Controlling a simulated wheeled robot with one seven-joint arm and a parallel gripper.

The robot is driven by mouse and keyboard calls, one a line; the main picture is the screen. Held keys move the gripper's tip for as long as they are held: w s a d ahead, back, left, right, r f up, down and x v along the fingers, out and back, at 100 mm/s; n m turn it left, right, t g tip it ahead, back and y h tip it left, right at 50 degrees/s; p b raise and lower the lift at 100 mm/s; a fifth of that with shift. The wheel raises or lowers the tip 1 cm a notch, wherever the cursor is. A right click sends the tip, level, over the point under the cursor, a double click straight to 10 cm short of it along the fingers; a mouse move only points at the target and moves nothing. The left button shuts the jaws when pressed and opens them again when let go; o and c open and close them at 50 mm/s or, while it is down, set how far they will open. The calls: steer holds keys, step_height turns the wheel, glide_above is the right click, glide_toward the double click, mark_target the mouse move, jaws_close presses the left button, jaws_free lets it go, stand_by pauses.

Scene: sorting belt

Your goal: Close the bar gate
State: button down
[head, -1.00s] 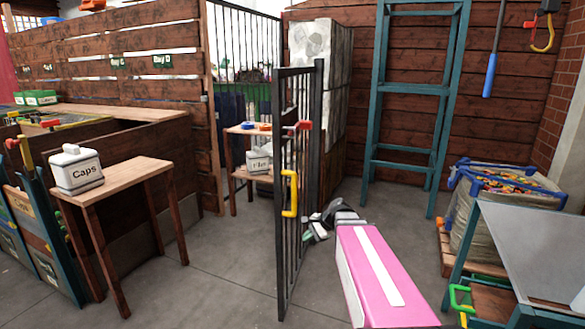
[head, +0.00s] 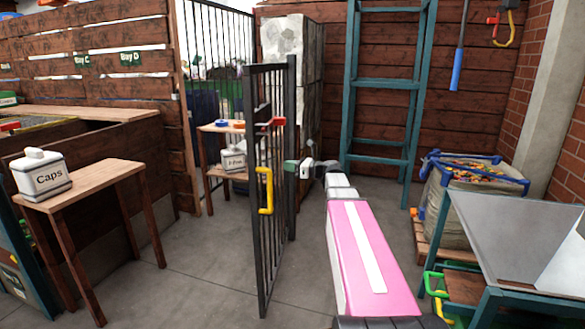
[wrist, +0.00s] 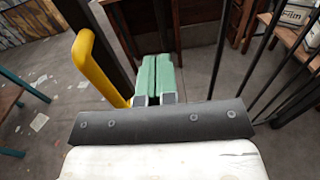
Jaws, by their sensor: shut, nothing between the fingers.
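The bar gate (head: 272,200) is a dark metal frame with thin upright bars, standing open and seen nearly edge-on in the middle of the head view. The yellow handle also shows at the left of the wrist view (wrist: 98,65). My gripper (head: 290,166) is just right of the gate's upright post, at about handle height; whether it touches is unclear. In the wrist view my gripper's green fingers (wrist: 158,62) are together and empty, between the handle and the bars.
A wooden table with a Caps box (head: 42,174) stands left. A Film box (head: 234,160) sits on a small table behind the gate. A teal rack (head: 385,85), a sack of bits (head: 465,205) and a grey metal chute (head: 515,230) stand right.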

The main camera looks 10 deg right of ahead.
steer(key=x, duration=0.9)
steer(key=shift+a, duration=0.35)
steer(key=shift+w+a, duration=0.15)
steer(key=shift+w, duration=0.05)
